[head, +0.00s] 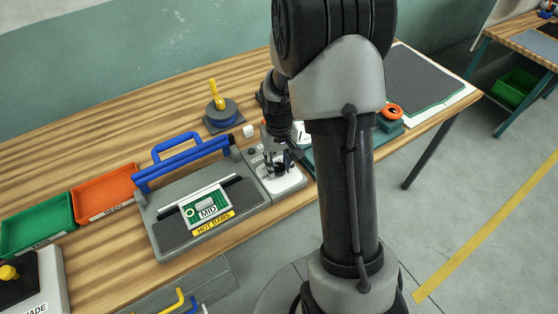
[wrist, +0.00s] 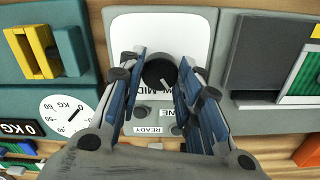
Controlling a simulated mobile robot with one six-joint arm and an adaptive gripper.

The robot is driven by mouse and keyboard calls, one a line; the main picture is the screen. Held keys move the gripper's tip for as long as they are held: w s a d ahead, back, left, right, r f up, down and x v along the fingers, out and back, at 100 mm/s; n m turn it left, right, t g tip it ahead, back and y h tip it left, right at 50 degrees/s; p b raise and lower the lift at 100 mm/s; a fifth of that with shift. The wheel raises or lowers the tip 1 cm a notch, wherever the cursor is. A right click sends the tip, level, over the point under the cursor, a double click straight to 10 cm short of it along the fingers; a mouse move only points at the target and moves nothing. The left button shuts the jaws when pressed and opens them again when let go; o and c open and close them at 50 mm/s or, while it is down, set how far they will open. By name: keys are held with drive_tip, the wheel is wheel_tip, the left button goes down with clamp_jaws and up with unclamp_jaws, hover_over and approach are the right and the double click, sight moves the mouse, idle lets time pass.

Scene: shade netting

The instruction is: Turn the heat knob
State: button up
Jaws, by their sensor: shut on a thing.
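The heat knob (wrist: 160,71) is a dark round dial with a pale pointer line, on a white panel (wrist: 185,30) with partly covered lettering including "MID". In the wrist view the pointer slants toward the lower right. My gripper (wrist: 161,66) has its blue-sided fingers on either side of the knob, shut on it. In the head view my gripper (head: 279,163) reaches down onto the panel at the right of the grey sealing machine (head: 160,232), and mostly hides the knob. A card reading "MID" (head: 208,211) lies on the machine above a yellow "HOT BARS" label.
The machine has a blue handle bar (head: 190,146). Orange (head: 105,192) and green (head: 37,225) trays stand to its left. A spool with a yellow post (head: 222,113) stands behind. A scale dial (wrist: 68,116) is beside the panel in the wrist view.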

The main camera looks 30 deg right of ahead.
sight(279, 167)
drive_tip(key=m+p, duration=0.1)
drive_tip(key=m, duration=0.4)
drive_tip(key=shift+m, duration=0.3)
drive_tip(key=m+p, duration=0.1)
drive_tip(key=m, duration=0.4)
drive_tip(key=shift+m, duration=0.4)
drive_tip(key=o, duration=1)
drive_tip(key=shift+o, duration=0.2)
wheel_tip(279, 167, up, 12)
